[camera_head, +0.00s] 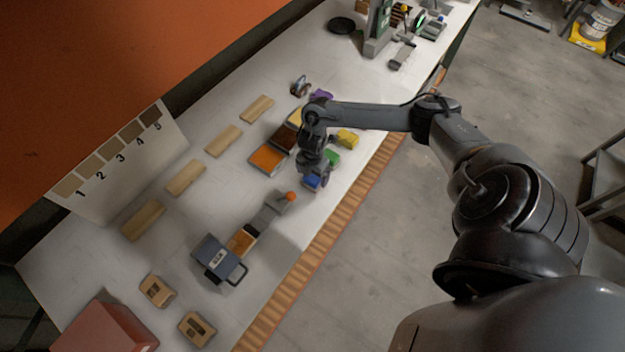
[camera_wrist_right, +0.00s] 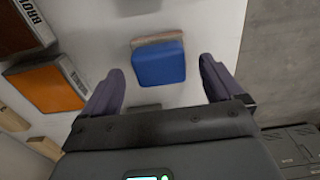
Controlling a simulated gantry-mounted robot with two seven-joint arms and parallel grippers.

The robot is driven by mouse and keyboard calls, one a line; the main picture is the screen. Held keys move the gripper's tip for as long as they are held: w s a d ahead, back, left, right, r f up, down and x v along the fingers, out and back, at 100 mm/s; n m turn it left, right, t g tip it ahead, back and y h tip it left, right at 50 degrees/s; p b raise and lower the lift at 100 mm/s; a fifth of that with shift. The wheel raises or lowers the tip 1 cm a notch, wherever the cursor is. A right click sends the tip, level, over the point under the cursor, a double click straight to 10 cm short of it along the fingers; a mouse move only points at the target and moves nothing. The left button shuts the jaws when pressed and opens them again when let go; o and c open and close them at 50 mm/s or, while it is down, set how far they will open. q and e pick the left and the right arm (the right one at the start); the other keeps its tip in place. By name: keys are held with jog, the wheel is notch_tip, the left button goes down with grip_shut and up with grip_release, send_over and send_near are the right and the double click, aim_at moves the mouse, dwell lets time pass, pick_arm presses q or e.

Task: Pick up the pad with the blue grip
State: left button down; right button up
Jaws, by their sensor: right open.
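The pad with the blue grip (camera_wrist_right: 158,64) lies on the white table, its tan pad edge showing at the far side in the right wrist view. In the head view the blue grip (camera_head: 312,181) shows just below my right gripper (camera_head: 318,172). My right gripper is open and points down over it. In the wrist view its two fingers (camera_wrist_right: 158,88) are spread to either side of the blue pad, with a gap on both sides; nothing is held. I cannot tell the exact height above the pad. My left gripper is not in view.
Green (camera_head: 331,158) and yellow (camera_head: 347,138) pads lie beyond the blue one. An orange colorant tray (camera_head: 267,159) and a brown one (camera_wrist_right: 18,30) stand to the left. Wooden blocks (camera_head: 186,178) line the table. The table edge is at right.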

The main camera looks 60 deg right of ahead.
aim_at(312, 176)
jog(key=shift+f, duration=0.35)
jog(key=shift+c, duration=0.2)
jog(key=c, duration=1.2)
jog(key=shift+r, duration=0.2)
jog(key=shift+r, duration=0.6)
notch_tip(312, 176, up, 2)
jog(key=shift+w+r, duration=0.1)
jog(key=shift+r, duration=0.1)
jog(key=s+d+r+b, duration=0.1)
jog(key=s+d+r, duration=0.3)
jog(key=s+r, duration=0.3)
jog(key=s, duration=0.4)
jog(key=shift+d, duration=0.15)
